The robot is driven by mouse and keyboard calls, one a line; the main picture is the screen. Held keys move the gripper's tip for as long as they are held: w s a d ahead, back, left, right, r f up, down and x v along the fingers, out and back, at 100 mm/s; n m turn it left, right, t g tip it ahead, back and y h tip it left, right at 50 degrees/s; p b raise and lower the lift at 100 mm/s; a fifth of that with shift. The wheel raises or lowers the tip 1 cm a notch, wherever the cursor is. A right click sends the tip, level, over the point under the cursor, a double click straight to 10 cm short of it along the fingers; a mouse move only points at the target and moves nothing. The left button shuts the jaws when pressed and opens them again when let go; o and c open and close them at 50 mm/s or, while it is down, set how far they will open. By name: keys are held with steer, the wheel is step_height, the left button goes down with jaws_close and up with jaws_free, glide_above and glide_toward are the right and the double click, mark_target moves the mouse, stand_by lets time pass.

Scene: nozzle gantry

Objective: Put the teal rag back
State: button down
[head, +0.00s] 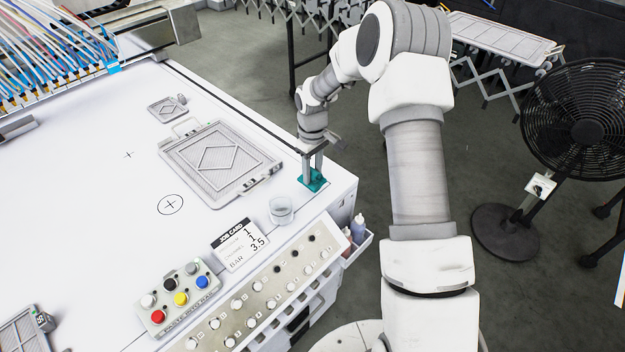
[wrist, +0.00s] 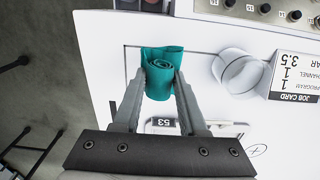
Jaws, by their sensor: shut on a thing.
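The teal rag (head: 315,184) is a small rolled cloth at the right edge of the white table, near its front right corner. In the wrist view the rag (wrist: 162,72) shows as a roll with a loose flap, between the two fingers. My gripper (head: 314,172) points down at the table and is shut on the rag; the gripper also shows in the wrist view (wrist: 160,88). The rag is at or just above the table top; I cannot tell whether it touches. The fingers hide part of it.
A clear glass dish (head: 281,210) stands close in front of the rag. A grey framed plate (head: 218,162) lies to its left. A job card (head: 238,244), a button box (head: 175,297) and a knob panel (head: 262,298) are nearer the front. Bottles (head: 357,229) sit in a side holder. A fan (head: 580,125) stands right.

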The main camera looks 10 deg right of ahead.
mark_target(312, 181)
steer(key=shift+f, duration=2.15)
steer(key=shift+c, duration=2.3)
jaws_free()
steer(key=shift+r, duration=0.1)
